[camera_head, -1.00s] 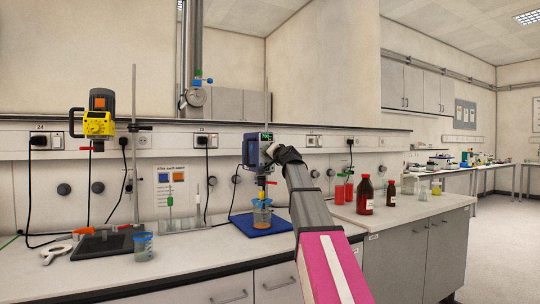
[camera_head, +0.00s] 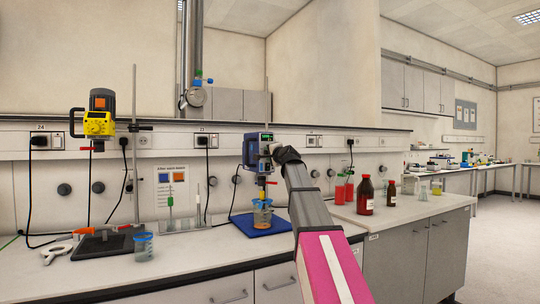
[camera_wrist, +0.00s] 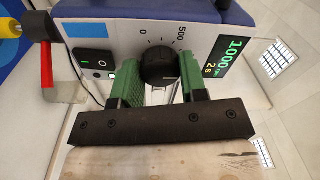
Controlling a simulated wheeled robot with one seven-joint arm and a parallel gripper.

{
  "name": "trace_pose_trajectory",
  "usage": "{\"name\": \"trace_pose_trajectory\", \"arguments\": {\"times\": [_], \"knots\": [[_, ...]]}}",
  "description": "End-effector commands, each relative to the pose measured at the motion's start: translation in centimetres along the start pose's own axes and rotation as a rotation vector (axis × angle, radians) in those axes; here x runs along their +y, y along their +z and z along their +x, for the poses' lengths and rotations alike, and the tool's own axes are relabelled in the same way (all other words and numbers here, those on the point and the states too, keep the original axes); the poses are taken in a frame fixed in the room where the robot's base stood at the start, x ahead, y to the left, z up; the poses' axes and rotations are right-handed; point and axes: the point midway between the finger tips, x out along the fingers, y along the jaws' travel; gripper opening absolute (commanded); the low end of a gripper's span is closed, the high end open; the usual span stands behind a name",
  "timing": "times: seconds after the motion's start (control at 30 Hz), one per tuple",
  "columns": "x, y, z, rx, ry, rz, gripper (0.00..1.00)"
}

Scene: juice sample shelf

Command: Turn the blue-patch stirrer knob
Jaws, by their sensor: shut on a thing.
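The blue-and-grey stirrer (camera_head: 250,150) hangs on a stand above a beaker of orange liquid (camera_head: 262,217). The black round knob (camera_wrist: 158,68) sits between the 0 and 500 marks. My gripper (camera_wrist: 156,82) has its green fingers on both sides of the knob and is shut on it. In the head view my gripper (camera_head: 273,152) is at the stirrer's right side, and the knob is hidden.
A wall card (camera_head: 171,190) shows blue and orange patches. Red bottles (camera_head: 365,196) stand right of my arm.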

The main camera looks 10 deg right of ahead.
Motion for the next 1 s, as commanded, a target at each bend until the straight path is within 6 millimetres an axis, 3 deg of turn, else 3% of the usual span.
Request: {"name": "trace_pose_trajectory", "arguments": {"times": [0.37, 0.4, 0.43, 0.47, 0.77, 1.0], "knots": [[0.1, 0.1, -0.1, -0.002, 0.002, 0.002, 0.16], [0.1, 0.1, -0.1, -0.001, 0.002, 0.002, 0.53], [0.1, 0.1, -0.1, -0.001, 0.002, 0.002, 0.62], [0.1, 0.1, -0.1, -0.001, 0.002, 0.002, 0.65], [0.0, 0.0, -0.1, 0.0, 0.001, 0.002, 0.65], [0.1, 0.1, -2.0, 0.0, 0.0, 0.002, 0.65]]}}
